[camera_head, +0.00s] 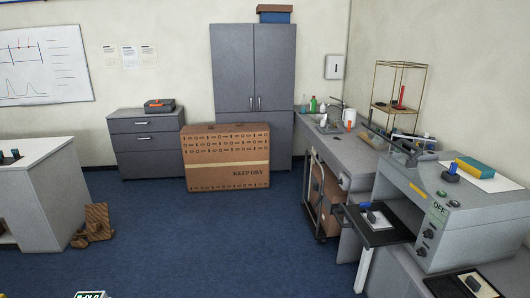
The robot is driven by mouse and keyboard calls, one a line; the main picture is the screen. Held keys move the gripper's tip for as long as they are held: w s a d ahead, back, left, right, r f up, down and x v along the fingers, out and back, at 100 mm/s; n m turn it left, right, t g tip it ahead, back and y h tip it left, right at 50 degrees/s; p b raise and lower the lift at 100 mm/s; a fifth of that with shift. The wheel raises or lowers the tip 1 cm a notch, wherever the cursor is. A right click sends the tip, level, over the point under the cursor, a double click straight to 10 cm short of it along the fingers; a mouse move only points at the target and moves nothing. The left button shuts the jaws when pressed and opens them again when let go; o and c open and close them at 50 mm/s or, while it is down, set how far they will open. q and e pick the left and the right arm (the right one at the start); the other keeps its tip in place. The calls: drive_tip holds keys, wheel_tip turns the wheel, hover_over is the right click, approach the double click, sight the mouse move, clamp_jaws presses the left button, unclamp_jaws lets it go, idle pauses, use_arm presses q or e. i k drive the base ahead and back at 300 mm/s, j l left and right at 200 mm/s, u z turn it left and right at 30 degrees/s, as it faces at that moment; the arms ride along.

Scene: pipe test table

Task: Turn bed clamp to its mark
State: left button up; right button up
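No part is clearly readable as the bed clamp, and no mark for it can be made out. A grey machine (458,222) stands at the right, with dark knobs on its front and an "OFF" label (438,209). A small blue-topped part (452,170) stands on its top. A dark part with a blue top (370,213) sits on a white patch of the black side shelf (383,237). Another dark part (473,284) lies on a framed plate at the bottom right. Neither of my grippers is in view.
A grey bench (345,150) runs along the right wall, with a cart (322,196) below. A "KEEP DRY" carton (226,158) stands before grey cabinets (253,68). A white-topped table (40,150) and brown wooden pieces (97,222) are at left. Blue floor (220,240) is open between.

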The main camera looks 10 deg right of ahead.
sight(363, 204)
drive_tip(key=i+z, duration=0.2)
drive_tip(key=i, duration=0.2)
drive_tip(key=i+j+z, duration=0.2)
drive_tip(key=i, duration=0.2)
drive_tip(key=i+j+z, duration=0.1)
drive_tip(key=i+z, duration=0.15)
drive_tip(key=i, duration=0.2)
drive_tip(key=i+j+z, duration=0.2)
drive_tip(key=i, duration=0.15)
